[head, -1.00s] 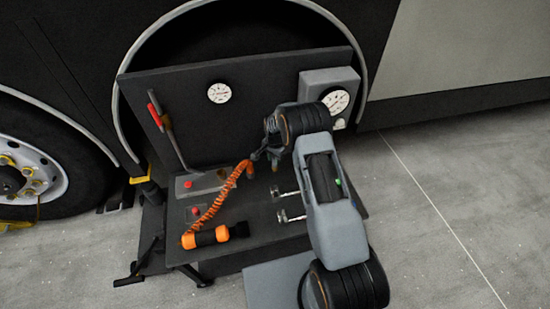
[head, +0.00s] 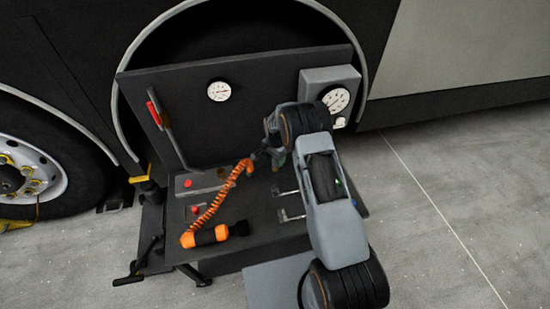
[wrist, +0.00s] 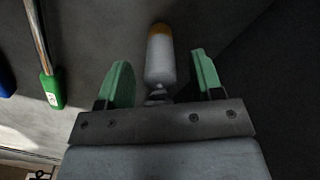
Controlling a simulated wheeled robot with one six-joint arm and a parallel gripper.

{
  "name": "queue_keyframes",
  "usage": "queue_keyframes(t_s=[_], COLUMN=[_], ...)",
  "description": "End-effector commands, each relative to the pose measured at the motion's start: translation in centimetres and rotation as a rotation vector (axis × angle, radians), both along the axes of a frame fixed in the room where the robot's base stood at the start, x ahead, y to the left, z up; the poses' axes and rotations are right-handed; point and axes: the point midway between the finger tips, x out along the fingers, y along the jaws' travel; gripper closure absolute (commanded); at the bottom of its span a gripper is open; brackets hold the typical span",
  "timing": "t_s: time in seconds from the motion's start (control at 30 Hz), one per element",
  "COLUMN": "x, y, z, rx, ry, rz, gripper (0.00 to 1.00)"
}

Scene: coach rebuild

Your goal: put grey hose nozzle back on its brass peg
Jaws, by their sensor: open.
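A light grey cylinder with a brass-coloured end (wrist: 160,58), which looks like the hose nozzle, lies between the two green fingers of my gripper (wrist: 158,85) in the wrist view. The fingers stand apart, with a visible gap on each side of it. I cannot tell whether the brass-coloured end is the peg or part of the nozzle. In the head view my gripper (head: 277,160) is over the back of the dark bench, below the upright panel.
An orange coiled hose (head: 215,205) runs from near my gripper to an orange-and-black tool (head: 212,235) on the bench (head: 255,240). Metal levers (head: 288,213) stand right of it. A gauge box (head: 330,85) is close behind my wrist. A red-handled lever (head: 165,125) leans left.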

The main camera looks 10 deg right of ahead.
Motion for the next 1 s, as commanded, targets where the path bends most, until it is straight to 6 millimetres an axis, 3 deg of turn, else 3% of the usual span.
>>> queue_keyframes(t_s=[0.17,0.7,1.0], x=[0.0,0.0,0.0], y=[0.0,0.0,0.0], z=[1.1,11.2,13.7], rx=[0.0,0.0,0.0], ry=[-0.001,-0.003,0.0], rz=[0.0,0.0,0.0], gripper=[0.4,0.4,0.4])
